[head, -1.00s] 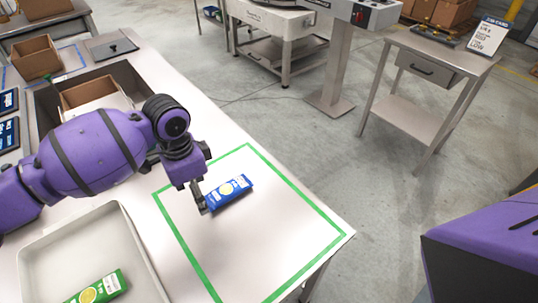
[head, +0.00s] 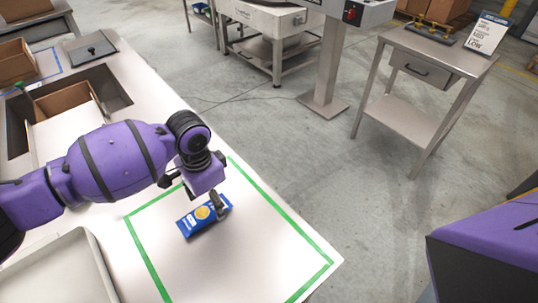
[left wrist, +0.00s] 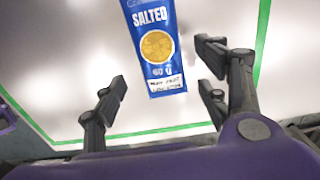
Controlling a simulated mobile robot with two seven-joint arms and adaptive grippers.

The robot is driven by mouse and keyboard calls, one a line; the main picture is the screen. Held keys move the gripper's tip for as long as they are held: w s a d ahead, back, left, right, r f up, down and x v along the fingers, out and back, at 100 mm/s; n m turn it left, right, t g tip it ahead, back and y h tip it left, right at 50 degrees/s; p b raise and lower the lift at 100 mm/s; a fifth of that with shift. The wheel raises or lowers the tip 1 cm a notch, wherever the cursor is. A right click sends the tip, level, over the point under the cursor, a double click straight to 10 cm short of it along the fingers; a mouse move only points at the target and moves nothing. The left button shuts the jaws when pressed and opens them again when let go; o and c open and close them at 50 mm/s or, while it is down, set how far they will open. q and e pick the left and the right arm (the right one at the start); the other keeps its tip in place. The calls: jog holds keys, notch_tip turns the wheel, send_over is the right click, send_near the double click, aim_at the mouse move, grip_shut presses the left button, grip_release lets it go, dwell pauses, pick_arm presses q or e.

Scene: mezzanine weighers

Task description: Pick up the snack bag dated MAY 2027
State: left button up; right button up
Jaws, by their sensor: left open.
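A blue snack bag (head: 195,222) lies flat inside the green-taped rectangle on the white worktop. In the left wrist view the bag (left wrist: 157,45) reads SALTED above a yellow round picture, with a white date label at its near end. The label's print is too blurred to read surely. My left gripper (head: 214,205) is above the right end of the bag in the head view. In the left wrist view the gripper (left wrist: 163,80) is open, with its fingers apart on either side of the bag's label end and nothing gripped. My right gripper is out of view.
A grey tray (head: 88,240) stands left of the taped area. A cardboard box (head: 66,103) sits in a recess at the back left. The worktop's right edge drops to the floor. A small metal table (head: 425,60) stands apart at the upper right.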

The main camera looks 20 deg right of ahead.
aim_at(211, 206)
pick_arm(q)
jog(key=f, duration=0.3)
jog(key=shift+a+f, duration=0.2)
jog(key=shift+c, duration=0.2)
jog(key=c, duration=1.2)
jog(key=shift+o, duration=0.2)
jog(key=shift+w+r, duration=0.1)
jog(key=shift+r, duration=0.05)
